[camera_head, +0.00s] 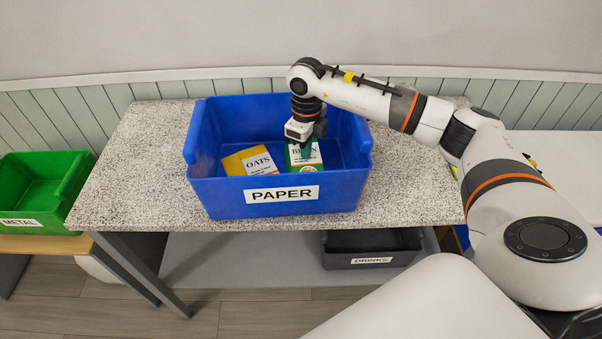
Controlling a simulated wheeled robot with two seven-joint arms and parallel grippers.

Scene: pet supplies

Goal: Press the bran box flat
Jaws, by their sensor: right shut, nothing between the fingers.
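The bran box (312,161), green and white, is inside the blue bin labelled PAPER (215,194), right of the middle. My right gripper (305,151) points down into the bin, directly over the bran box, and its fingers are shut with nothing between them. The fingertips overlap the box in the picture; I cannot tell whether they press on it. The gripper hides part of the box's label. My left gripper is not in view.
A yellow and white oats box (237,166) lies beside the bran box in the bin. The bin stands on a speckled table (417,198). A green METAL bin (72,188) is at the left. A dark DRINKS crate (340,260) sits on the lower shelf.

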